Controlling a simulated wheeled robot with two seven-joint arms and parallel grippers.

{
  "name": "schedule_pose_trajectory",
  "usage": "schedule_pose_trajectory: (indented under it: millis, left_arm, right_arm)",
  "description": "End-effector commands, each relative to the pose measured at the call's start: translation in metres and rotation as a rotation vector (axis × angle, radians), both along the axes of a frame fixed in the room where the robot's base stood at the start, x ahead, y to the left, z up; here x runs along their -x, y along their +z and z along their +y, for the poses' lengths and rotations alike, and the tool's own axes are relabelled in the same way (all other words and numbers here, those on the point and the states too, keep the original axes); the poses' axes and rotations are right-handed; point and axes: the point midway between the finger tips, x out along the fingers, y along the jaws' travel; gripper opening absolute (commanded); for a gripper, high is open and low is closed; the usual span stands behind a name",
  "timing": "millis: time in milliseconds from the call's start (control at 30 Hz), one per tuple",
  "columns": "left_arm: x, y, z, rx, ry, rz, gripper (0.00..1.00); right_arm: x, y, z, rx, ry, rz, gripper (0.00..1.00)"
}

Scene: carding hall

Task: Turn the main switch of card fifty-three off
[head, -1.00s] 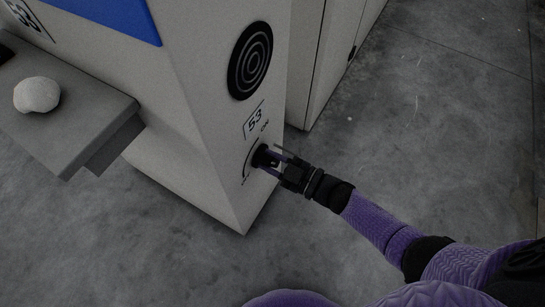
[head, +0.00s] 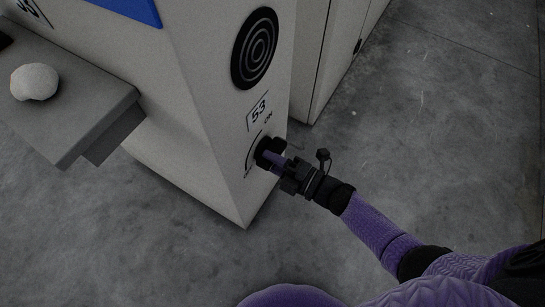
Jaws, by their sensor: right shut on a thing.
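The main switch (head: 263,149) is a dark round knob on the side panel of the pale machine, below a label (head: 258,112) reading 53. An "ON" mark shows above the knob and an arc is printed to its left. My right gripper (head: 275,158) is shut on the switch knob, its wrist turned so that one finger hides much of the knob. The exact angle of the knob is hidden. My left gripper is not in view.
A round black ringed vent (head: 254,48) sits above the label. A grey shelf (head: 85,110) with a pale round lump (head: 35,82) juts out at the left. Another pale cabinet (head: 335,50) stands behind. The concrete floor (head: 440,130) at right is clear.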

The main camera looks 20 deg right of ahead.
Motion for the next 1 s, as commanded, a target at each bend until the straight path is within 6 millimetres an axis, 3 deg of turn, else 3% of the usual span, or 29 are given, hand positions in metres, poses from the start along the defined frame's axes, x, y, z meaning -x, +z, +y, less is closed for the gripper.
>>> schedule_pose_trajectory:
  millis: [400,967,1000]
  left_arm:
    - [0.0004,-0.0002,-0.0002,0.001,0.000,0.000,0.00]
    - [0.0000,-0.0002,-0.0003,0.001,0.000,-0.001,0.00]
    - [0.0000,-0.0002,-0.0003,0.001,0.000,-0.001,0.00]
  right_arm:
    - [0.0009,-0.0048,0.0005,0.144,0.002,-0.109,0.00]
    - [0.0010,-0.0057,0.0005,0.167,0.002,-0.127,0.00]
    - [0.0010,-0.0057,0.0005,0.168,0.002,-0.126,0.34]
